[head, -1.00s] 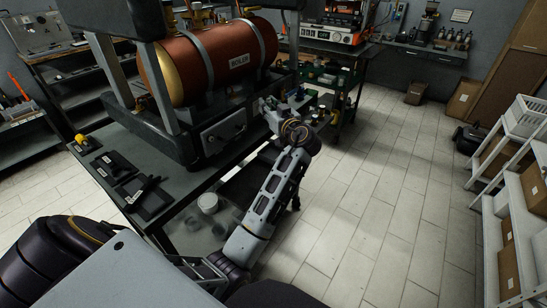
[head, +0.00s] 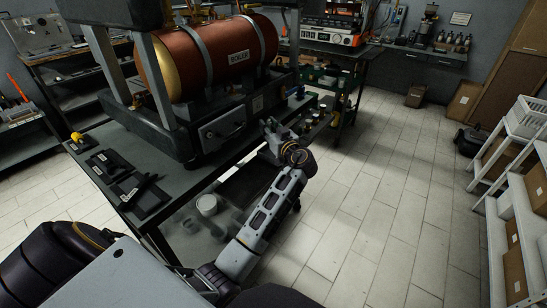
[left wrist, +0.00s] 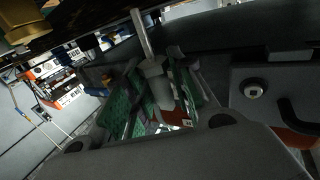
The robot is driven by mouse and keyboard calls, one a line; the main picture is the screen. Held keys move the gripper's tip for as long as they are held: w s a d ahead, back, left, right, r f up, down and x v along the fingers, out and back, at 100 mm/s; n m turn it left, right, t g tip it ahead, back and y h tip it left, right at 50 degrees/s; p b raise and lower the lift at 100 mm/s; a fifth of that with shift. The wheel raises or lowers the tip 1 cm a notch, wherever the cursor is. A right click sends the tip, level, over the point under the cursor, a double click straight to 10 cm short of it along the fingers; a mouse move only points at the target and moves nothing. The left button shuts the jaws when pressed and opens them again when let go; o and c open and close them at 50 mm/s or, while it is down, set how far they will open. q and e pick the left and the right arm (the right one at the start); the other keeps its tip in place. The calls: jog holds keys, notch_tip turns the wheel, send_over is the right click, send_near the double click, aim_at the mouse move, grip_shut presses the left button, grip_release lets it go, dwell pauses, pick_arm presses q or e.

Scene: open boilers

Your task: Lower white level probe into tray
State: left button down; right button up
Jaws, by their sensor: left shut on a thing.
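My left gripper (head: 270,128) is in front of the right end of the boiler bench, beside the drawer front. In the left wrist view its green-padded fingers (left wrist: 155,95) are shut on the white level probe (left wrist: 154,78), a pale grey-white body with a thin metal rod running up from it. The probe's lower end is hidden by the gripper, and in the head view I cannot make the probe out. I cannot tell for sure which surface is the tray; dark labelled mats (head: 138,196) lie on the bench's left end. My right gripper is not in view.
The copper boiler (head: 205,62) stands on the dark bench (head: 190,178), above a drawer front (head: 222,130). A white tub (head: 207,205) is on the lower shelf. Small parts stand right of the gripper.

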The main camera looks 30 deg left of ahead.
pick_arm(q)
jog(key=shift+f, duration=0.1)
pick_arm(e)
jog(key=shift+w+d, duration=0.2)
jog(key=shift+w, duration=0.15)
pick_arm(q)
jog(key=shift+w+a, duration=0.1)
jog(key=shift+a, duration=0.05)
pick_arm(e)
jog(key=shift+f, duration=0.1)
pick_arm(q)
jog(key=shift+w+a+b, duration=0.3)
jog(key=shift+a+b, duration=0.1)
jog(key=shift+b, duration=0.15)
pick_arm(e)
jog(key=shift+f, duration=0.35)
pick_arm(q)
jog(key=shift+a, duration=0.1)
jog(key=shift+f, duration=0.1)
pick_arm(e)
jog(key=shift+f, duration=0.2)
pick_arm(q)
jog(key=shift+f+b, duration=0.15)
jog(key=shift+b, duration=0.5)
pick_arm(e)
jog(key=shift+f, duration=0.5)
